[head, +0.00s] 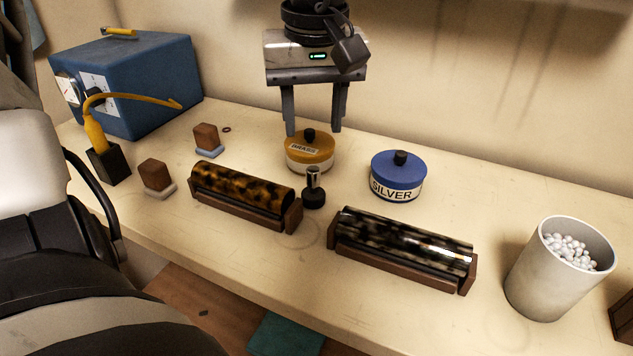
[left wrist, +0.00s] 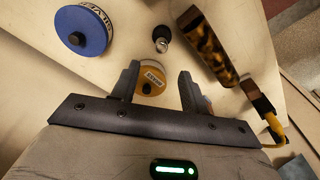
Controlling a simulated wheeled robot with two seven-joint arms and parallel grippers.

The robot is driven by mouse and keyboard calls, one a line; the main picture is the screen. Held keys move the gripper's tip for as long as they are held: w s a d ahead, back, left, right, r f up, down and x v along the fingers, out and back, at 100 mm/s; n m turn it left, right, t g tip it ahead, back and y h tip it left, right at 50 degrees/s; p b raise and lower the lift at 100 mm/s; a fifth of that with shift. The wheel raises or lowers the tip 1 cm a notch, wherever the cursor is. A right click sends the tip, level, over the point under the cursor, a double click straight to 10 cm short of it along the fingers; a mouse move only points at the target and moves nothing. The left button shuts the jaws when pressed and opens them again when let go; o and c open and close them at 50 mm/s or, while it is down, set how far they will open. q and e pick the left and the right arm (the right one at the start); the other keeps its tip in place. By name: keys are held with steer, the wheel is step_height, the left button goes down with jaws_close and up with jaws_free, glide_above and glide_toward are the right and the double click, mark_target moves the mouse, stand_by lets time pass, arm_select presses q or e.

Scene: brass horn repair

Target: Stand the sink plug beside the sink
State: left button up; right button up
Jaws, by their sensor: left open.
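No sink shows in either view. A small black piece with a shiny metal top (head: 314,188) stands upright on the bench between two mottled cylinders; it may be the sink plug, but I cannot tell for sure. It also shows in the left wrist view (left wrist: 161,39). My left gripper (head: 313,131) points down, open and empty, over the bench behind that piece. In the left wrist view its fingers (left wrist: 159,72) frame the yellow BRASS tin (left wrist: 153,80), which also shows below them in the head view (head: 310,153). My right gripper is not in view.
A brown mottled cylinder (head: 243,187) and a dark one (head: 404,241) lie in wooden cradles. A blue SILVER tin (head: 398,178), a white cup (head: 540,273) of pale beads, a blue box (head: 135,85) and small blocks stand around.

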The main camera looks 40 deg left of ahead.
mark_target(313, 169)
arm_select(q)
step_height(313, 169, down, 4)
steer(key=shift+w+a+f, duration=0.1)
steer(key=shift+w+a, duration=0.05)
step_height(313, 169, down, 5)
steer(key=shift+f+b, duration=0.1)
steer(key=shift+b, duration=0.25)
jaws_close()
